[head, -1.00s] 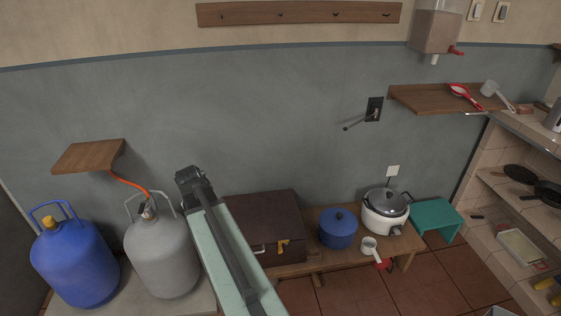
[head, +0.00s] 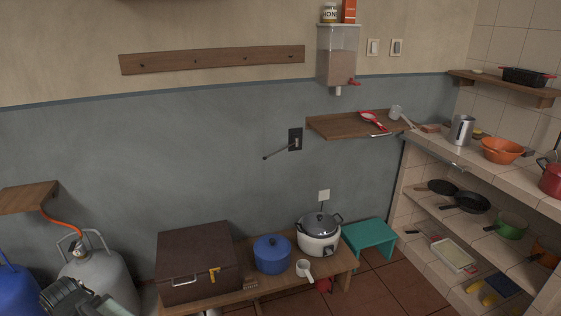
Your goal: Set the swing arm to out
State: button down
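The swing arm (head: 277,152) is a thin dark rod on a dark wall plate (head: 295,139), fixed to the grey-blue wall left of a wooden shelf. The rod slants down and left from the plate to a small knob end. How far it stands out from the wall is hard to tell. My gripper (head: 62,292) is at the lower left corner, in front of the grey gas cylinder and far from the swing arm. Its fingers are small and dark, so I cannot tell whether they are open or shut.
A bench (head: 258,290) below the swing arm carries a brown case (head: 195,262), a blue pot (head: 272,254) and a rice cooker (head: 319,232). A teal stool (head: 369,237) stands right of it. The wooden shelf (head: 350,126) holds red and white utensils. The wall around the rod is clear.

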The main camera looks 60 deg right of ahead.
aim_at(296, 142)
jog(key=z, duration=0.4)
jog(key=i, duration=1.55)
